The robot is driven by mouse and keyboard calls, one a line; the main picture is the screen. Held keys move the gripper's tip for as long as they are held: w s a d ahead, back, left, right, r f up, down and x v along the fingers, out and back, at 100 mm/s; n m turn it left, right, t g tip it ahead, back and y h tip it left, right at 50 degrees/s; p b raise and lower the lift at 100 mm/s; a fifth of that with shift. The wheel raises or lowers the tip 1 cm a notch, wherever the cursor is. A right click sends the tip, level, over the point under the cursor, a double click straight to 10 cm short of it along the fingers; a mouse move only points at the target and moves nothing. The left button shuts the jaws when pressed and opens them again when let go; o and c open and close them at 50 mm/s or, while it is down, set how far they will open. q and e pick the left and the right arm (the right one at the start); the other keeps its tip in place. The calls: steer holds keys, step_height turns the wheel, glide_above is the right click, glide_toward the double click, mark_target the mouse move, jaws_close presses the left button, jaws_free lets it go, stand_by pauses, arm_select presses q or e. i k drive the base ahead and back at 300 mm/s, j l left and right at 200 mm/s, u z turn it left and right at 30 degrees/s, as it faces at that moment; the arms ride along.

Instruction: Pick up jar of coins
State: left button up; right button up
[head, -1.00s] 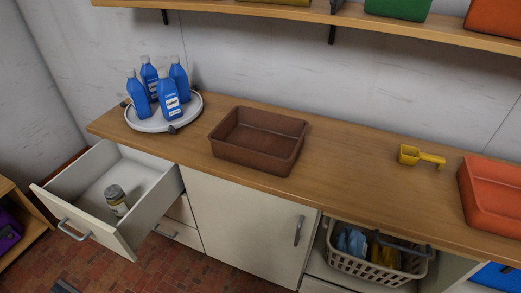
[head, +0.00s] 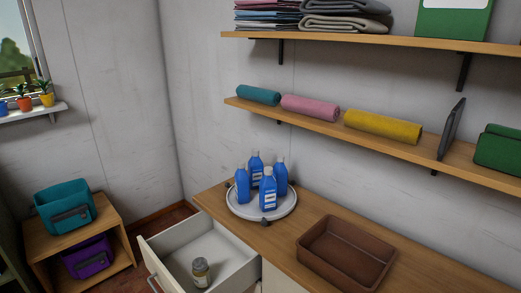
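The jar of coins (head: 201,272) is a small jar with a grey lid and a pale label. It stands upright inside the open white drawer (head: 238,262), near the drawer's front, at the bottom of the head view. The lower front of the drawer is cut off by the picture edge. Neither of my grippers shows in the head view.
Above the drawer, the wooden counter (head: 312,215) holds a round white tray (head: 236,208) with several blue bottles (head: 268,190) and a brown tub (head: 310,262). Shelves with rolled towels (head: 310,108) hang above. A wooden cubby (head: 112,222) with teal and purple bags stands left.

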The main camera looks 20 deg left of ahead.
mark_target(201, 269)
steer(key=u, duration=1.55)
steer(key=j, duration=0.3)
steer(key=i+j, duration=0.15)
steer(key=j, duration=0.15)
steer(key=j+z, duration=0.8)
steer(key=j, duration=0.25)
